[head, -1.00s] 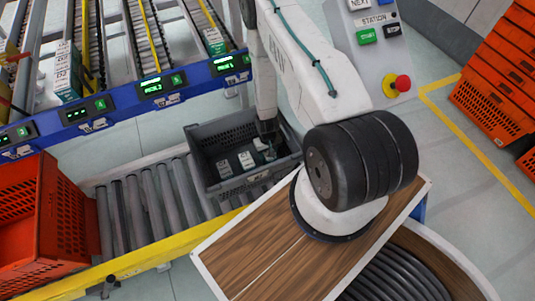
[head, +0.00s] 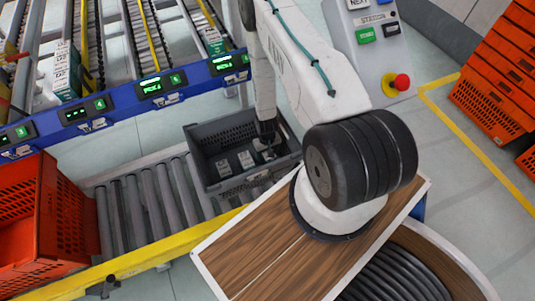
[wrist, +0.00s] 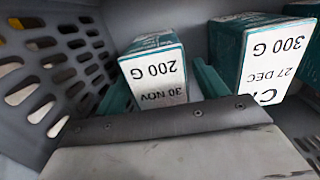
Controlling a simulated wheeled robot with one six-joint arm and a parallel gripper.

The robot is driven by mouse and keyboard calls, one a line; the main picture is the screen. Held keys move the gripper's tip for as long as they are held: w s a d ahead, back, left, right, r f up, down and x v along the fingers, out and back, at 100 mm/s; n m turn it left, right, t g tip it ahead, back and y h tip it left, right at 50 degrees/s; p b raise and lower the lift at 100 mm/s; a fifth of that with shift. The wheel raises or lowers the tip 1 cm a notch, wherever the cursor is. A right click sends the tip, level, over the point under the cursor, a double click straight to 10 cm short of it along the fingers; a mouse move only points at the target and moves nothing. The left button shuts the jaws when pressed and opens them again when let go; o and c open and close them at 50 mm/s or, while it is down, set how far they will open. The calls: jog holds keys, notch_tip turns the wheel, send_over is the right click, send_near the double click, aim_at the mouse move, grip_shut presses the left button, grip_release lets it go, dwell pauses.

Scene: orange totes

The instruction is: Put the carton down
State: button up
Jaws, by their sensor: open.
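The carton (wrist: 158,72), white and teal and marked 200 G and 30 NOV, stands in the grey crate (wrist: 62,25) near its perforated wall. My gripper (wrist: 163,88) is open, with one teal finger on each side of this carton. Whether the fingers touch it, I cannot tell. A second carton (wrist: 268,55), marked 300 G and 27 DEC, stands to the right of the right finger. In the head view my gripper (head: 267,137) reaches down into the grey crate (head: 212,132), where its fingertips are partly hidden.
Two other cartons (head: 223,167) (head: 246,160) sit in the crate left of my gripper. The crate stands on a roller conveyor (head: 150,205), with an orange tote (head: 75,225) at its left end. A blue rack beam (head: 130,92) runs behind.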

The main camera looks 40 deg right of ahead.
jog(key=r, duration=1.1)
jog(key=shift+w+r, duration=0.3)
jog(key=shift+r, duration=0.05)
jog(key=w+a+r, duration=0.2)
jog(key=r, duration=0.7)
jog(key=w+a+r+n+t, duration=0.1)
jog(key=w+r, duration=0.1)
jog(key=r, duration=0.8)
jog(key=w+a+r, duration=0.2)
jog(key=r, duration=0.7)
jog(key=s+a+r+n, duration=0.1)
jog(key=s+a+r, duration=0.2)
jog(key=r, duration=0.5)
jog(key=s+a+r, duration=0.2)
jog(key=s+r, duration=0.2)
jog(key=r, duration=0.5)
jog(key=s+a+r, duration=0.2)
jog(key=s+r, duration=0.4)
jog(key=s, duration=0.3)
jog(key=s+a+r+n, duration=0.1)
jog(key=s+a+r, duration=0.1)
jog(key=s+r, duration=0.4)
jog(key=s, duration=0.4)
jog(key=shift+a+r+t, duration=0.15)
jog(key=shift+a+t, duration=0.25)
